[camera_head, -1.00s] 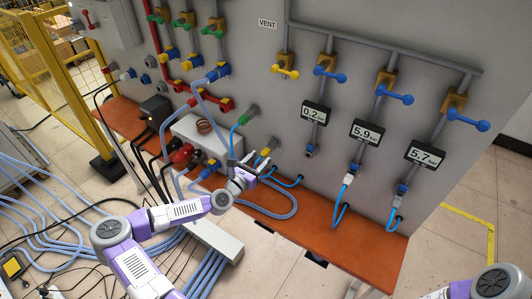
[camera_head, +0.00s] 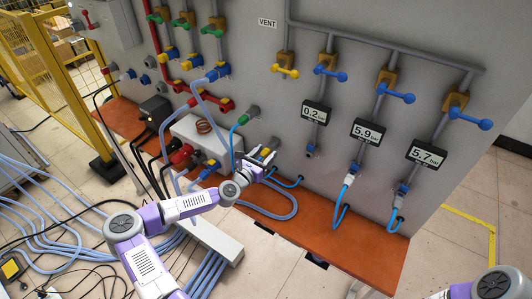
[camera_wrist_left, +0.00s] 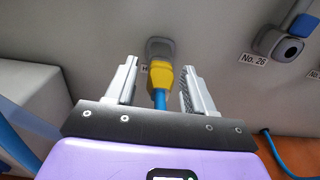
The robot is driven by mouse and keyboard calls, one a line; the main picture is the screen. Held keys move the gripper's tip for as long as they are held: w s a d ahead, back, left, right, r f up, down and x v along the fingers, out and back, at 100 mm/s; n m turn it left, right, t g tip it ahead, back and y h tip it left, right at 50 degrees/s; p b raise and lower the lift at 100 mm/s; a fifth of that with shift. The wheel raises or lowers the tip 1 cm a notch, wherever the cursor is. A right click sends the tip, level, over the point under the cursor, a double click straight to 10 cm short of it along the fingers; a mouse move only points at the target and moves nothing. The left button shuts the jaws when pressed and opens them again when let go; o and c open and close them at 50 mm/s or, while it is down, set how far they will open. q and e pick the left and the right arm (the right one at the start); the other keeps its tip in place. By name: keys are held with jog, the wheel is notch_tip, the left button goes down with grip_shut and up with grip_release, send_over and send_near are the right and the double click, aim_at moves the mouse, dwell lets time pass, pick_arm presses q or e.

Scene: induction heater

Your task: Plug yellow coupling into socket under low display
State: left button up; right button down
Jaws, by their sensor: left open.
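The yellow coupling (camera_wrist_left: 161,76) sits in a grey holder (camera_wrist_left: 160,48) on the grey wall, with a blue hose hanging from it. In the head view the coupling (camera_head: 266,152) is partly hidden by my left gripper (camera_head: 257,160). In the left wrist view my gripper (camera_wrist_left: 160,82) is open, one finger on each side of the coupling, with visible gaps to both. The low display (camera_head: 314,112) reads 0.2. The socket under it (camera_head: 311,151) is empty and points out from the wall. My right gripper is out of view.
Displays reading 5.9 (camera_head: 367,131) and 5.7 (camera_head: 427,152) have blue hoses plugged in below. An orange ledge (camera_head: 330,232) runs along the wall's foot. Loose hoses hang left of my gripper.

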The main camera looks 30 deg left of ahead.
aim_at(262, 158)
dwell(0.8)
pick_arm(q)
jog(key=shift+c, duration=0.4)
grip_shut()
jog(key=shift+s, duration=0.15)
jog(key=shift+s+a, duration=0.15)
jog(key=shift+s, duration=1.3)
jog(key=shift+s+a, duration=0.1)
jog(key=shift+s, duration=1.3)
